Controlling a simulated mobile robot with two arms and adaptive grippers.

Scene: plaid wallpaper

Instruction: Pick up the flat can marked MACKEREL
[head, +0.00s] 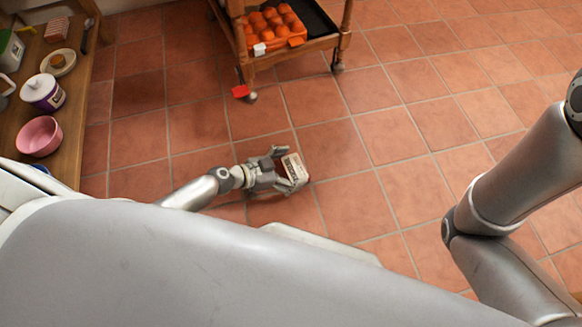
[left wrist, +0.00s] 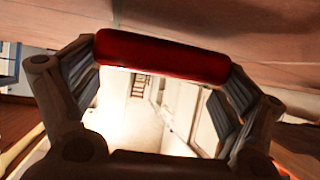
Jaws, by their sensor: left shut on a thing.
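A flat can (head: 294,167) with a pale label and dark print shows in the head view, held low over the tiled floor; the print is too small to read. My left gripper (head: 288,169) is shut on it, with a finger on either side. In the left wrist view, the can's red side (left wrist: 160,57) spans between the two fingers of the left gripper (left wrist: 158,78). Its label is hidden there. My right arm shows at the right of the head view, but its gripper is out of view.
A wooden table (head: 66,125) at the left bears a pink bowl (head: 39,136), a white and purple tub (head: 42,92) and other items. A wooden trolley (head: 292,55) with a tray of orange round things (head: 272,22) stands at the top. The tiled floor (head: 400,130) is mostly clear.

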